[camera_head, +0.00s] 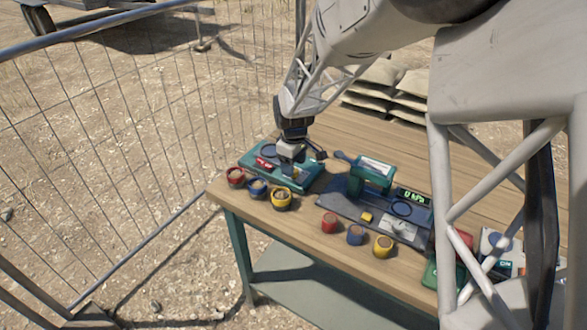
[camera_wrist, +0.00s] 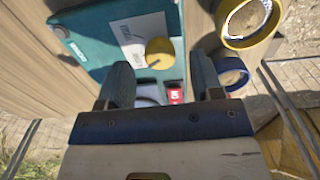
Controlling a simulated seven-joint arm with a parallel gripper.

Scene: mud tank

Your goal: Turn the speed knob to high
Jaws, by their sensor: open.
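A teal device (camera_head: 262,152) sits at the left end of the table, with a red display (camera_head: 265,163) on it. My gripper (camera_head: 291,166) hangs over this device and hides part of its top. In the wrist view, the teal device (camera_wrist: 85,45) bears a white label and a round yellow knob (camera_wrist: 160,52); which setting the knob is at cannot be read. My gripper (camera_wrist: 162,82) is open and empty, its two fingers apart. The yellow knob shows between and just beyond the fingertips. I cannot tell whether either finger touches the device.
Red (camera_head: 236,177), blue (camera_head: 257,188) and yellow (camera_head: 281,199) round containers stand along the device's near side. A second teal machine (camera_head: 372,171) with a green-lit display (camera_head: 413,197) stands to the right, with more containers before it. A wire fence (camera_head: 130,120) stands left of the table.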

